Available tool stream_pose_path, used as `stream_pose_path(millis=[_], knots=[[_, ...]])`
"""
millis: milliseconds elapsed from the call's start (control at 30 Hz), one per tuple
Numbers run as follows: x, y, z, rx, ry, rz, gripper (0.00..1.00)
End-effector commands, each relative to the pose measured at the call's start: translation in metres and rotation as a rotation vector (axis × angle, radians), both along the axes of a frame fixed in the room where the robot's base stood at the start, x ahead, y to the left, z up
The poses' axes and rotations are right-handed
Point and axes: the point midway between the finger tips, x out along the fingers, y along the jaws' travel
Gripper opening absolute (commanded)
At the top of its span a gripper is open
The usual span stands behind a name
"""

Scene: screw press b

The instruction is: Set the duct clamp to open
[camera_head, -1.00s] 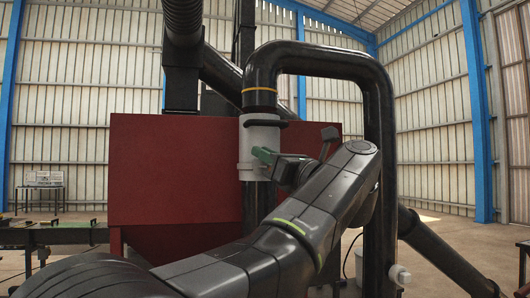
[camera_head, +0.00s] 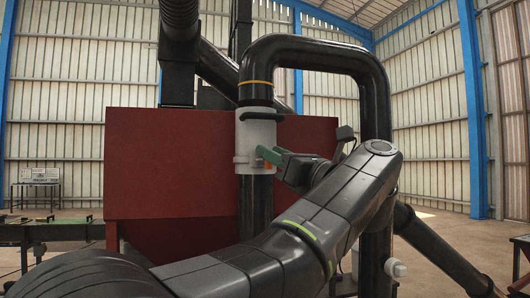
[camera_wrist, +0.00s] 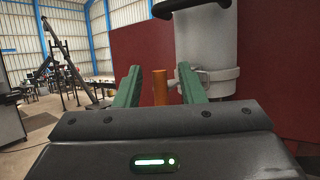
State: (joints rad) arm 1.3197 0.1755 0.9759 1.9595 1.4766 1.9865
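The duct clamp is a band low on a pale grey duct sleeve (camera_head: 256,132), with an orange handle (camera_wrist: 160,88). The sleeve sits on a black vertical pipe. My gripper (camera_head: 267,155) is in front of the sleeve's lower right side. In the wrist view my gripper (camera_wrist: 159,78) is open, its green fingers apart with the orange handle showing between them and a gap on each side. The handle stands upright there, with a small pale fitting between it and the sleeve (camera_wrist: 205,45). I cannot tell how deep the handle lies between the fingers.
A large dark red hopper (camera_head: 165,165) stands behind the sleeve. A thick black pipe (camera_head: 376,100) bends over and comes down at the right, close to my arm. A bench with equipment (camera_head: 38,180) is far left. Open floor shows at the far left.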

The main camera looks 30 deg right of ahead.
Motion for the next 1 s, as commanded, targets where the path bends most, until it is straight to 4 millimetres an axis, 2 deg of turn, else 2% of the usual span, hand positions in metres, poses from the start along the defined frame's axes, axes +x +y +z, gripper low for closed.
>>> stream_pose_path(millis=[200,500,700,1000], knots=[[-0.042,-0.015,-0.02,0.001,-0.001,-0.006,0.36],[-0.08,-0.028,-0.036,0.001,0.0,-0.002,0.36],[-0.087,-0.029,-0.038,0.0,0.0,0.0,0.36],[-0.087,-0.029,-0.038,0.0,0.0,0.0,0.36]])
